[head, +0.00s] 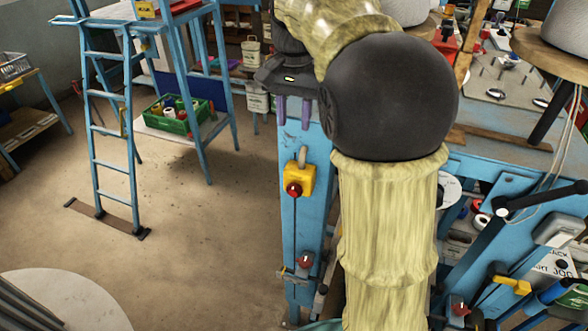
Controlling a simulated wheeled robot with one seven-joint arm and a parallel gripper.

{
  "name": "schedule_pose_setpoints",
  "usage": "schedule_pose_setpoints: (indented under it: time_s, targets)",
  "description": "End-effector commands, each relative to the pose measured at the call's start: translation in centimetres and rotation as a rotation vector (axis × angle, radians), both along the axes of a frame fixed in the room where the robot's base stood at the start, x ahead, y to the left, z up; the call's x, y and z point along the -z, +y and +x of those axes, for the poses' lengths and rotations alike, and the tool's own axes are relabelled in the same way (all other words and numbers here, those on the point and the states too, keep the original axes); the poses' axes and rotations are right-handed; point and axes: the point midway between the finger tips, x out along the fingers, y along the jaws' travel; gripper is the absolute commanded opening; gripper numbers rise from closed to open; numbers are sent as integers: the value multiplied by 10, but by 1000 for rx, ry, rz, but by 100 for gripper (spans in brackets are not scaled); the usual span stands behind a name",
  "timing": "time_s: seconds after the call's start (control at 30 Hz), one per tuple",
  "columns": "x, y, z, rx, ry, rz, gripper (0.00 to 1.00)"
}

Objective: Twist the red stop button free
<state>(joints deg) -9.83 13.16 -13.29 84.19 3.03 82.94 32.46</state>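The red stop button (293,189) sits on the front of a yellow box (302,176), which is fixed to a blue upright panel left of my arm. A grey loop or conduit rises from the top of the box. My gripper (294,112) is above the box, with its two purple fingers pointing down. The fingers are apart with nothing seen between them, and they do not touch the button. My arm hides part of the bench to the right.
Another red knob (305,260) is lower on the blue panel, and one more (460,306) is at the bottom right. A blue ladder (108,130) and a green crate (174,125) stand at the left. The floor between is clear.

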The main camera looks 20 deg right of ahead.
Motion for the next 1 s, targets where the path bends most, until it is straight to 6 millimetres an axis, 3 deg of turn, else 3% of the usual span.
schedule_pose_setpoints:
  time_s: [0.47, 0.67, 1.0]
  targets:
    - [7, 0, 0, 1, 3, 0, 35]
    - [31, 0, -1, 1, 6, 1, 35]
    - [90, 0, -1, 2, 7, 0, 35]
